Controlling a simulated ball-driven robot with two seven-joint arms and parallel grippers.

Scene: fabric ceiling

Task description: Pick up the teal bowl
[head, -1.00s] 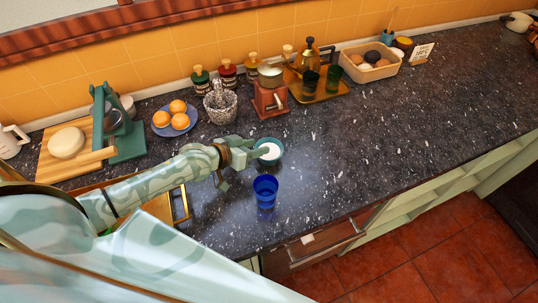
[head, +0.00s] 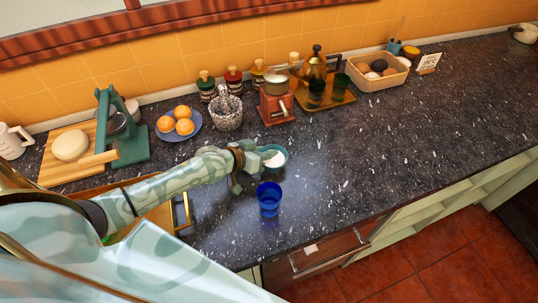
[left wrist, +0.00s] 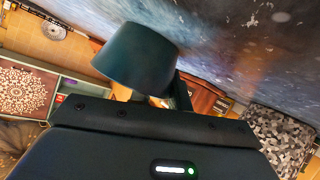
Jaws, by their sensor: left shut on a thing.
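The teal bowl (head: 281,164) is on or just above the dark speckled counter in the middle of the head view, with something white inside. My left gripper (head: 262,158) reaches it from the left and is shut on its near-left rim. In the left wrist view the bowl (left wrist: 137,57) shows as a dark teal shape at the fingers, its side towards the camera. Whether its base touches the counter is hard to tell. My right gripper is in neither view.
A blue cup (head: 269,198) stands close in front of the bowl. A coffee grinder (head: 276,104) and a patterned pot (head: 226,112) stand behind, beside a plate of oranges (head: 163,134). An egg basket (head: 376,80) is at the back right. The counter right of the bowl is clear.

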